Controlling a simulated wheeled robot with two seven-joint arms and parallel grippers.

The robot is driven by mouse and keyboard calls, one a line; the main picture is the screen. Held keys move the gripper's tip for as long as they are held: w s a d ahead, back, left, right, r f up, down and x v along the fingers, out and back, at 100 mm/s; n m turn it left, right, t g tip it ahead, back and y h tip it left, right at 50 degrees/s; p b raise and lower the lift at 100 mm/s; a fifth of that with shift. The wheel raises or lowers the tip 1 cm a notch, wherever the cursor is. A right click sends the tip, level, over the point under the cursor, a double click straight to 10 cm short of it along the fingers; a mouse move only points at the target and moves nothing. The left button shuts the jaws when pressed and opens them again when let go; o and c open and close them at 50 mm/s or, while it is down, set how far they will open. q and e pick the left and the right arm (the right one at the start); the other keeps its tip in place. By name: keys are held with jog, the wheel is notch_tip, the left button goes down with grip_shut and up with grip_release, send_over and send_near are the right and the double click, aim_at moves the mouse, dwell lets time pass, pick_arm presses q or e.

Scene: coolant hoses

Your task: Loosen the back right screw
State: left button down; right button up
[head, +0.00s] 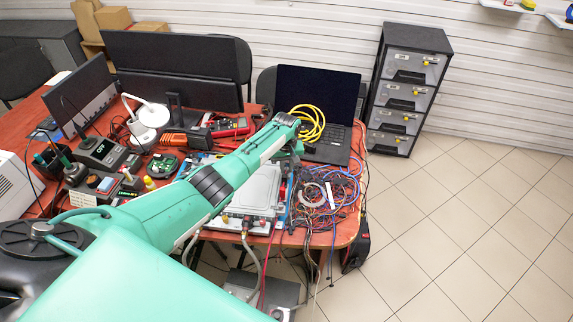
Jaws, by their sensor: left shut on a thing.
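A light grey, flat-topped unit (262,188) with hoses at its front lies on the red table, partly hidden under my left arm. Its back right corner and any screw there are too small or too covered to make out. My left gripper (294,149) is at the end of the green arm, above the back right part of the unit. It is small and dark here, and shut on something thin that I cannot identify. My right gripper is not in view.
An open laptop (316,100) with a coiled yellow cable (308,122) stands behind the gripper. Tangled wires (325,197) lie right of the unit. Monitors (172,69) and tools crowd the table's left. A drawer cabinet (407,88) stands beyond; the floor at right is clear.

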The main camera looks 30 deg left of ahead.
aim_at(286, 169)
pick_arm(q)
jog(key=shift+w+r, duration=0.1)
dwell(0.4)
jog(key=c, duration=1.3)
grip_release()
notch_tip(286, 169, up, 14)
jog(key=shift+f+b, duration=0.1)
jog(key=shift+b, duration=0.7)
